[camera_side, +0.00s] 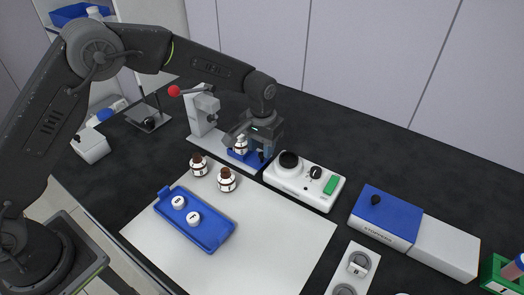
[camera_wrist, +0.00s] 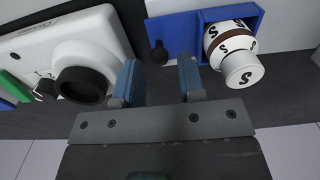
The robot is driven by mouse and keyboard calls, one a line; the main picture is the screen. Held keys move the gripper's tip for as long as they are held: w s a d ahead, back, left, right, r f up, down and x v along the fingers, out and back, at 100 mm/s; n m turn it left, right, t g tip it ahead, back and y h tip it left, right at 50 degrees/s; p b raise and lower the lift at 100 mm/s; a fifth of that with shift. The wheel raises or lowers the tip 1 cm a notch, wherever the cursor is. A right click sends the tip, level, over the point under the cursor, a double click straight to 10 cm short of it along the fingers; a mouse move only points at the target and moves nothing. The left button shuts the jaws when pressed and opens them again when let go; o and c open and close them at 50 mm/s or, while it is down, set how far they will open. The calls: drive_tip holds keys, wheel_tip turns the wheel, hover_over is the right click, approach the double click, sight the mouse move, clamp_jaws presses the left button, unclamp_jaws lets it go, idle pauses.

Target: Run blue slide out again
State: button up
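The blue slide (camera_side: 240,158) lies at the foot of the grey press (camera_side: 204,110) with the red-knobbed lever. In the wrist view the slide (camera_wrist: 177,30) carries a brown bottle (camera_wrist: 218,34) with a white cap marked S; the bottle also shows in the side view (camera_side: 241,145). A small dark knob (camera_wrist: 158,53) sticks up near the slide's end. My gripper (camera_wrist: 160,75) is open and empty, its two blue-grey fingertips apart on either side of the knob, which shows between and just beyond them. In the side view my gripper (camera_side: 263,150) is low over the slide's end.
A white device with a black round holder (camera_side: 290,161) stands close to the right of my gripper. Two brown bottles (camera_side: 227,180) stand in front on the white mat (camera_side: 270,240), beside a blue tray (camera_side: 211,236) with two white caps. A blue-topped box (camera_side: 388,213) stands further right.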

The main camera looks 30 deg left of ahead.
drive_tip(key=shift+r, duration=2.75)
drive_tip(key=shift+s+a+r, duration=0.1)
drive_tip(key=shift+r, duration=0.1)
drive_tip(key=s+a+r+t, duration=0.1)
drive_tip(key=s+a+r, duration=0.2)
drive_tip(key=s+r, duration=0.35)
drive_tip(key=s+a+r+t, duration=0.2)
drive_tip(key=s+a+r, duration=0.25)
drive_tip(key=r, duration=0.25)
drive_tip(key=s+a+t, duration=0.1)
drive_tip(key=s+a, duration=0.1)
drive_tip(key=s, duration=0.7)
drive_tip(key=s+a+t, duration=0.1)
drive_tip(key=s+a, duration=0.1)
drive_tip(key=s, duration=0.8)
drive_tip(key=shift+a+r+t, duration=0.25)
drive_tip(key=shift+r+t, duration=0.05)
drive_tip(key=shift+r, duration=0.1)
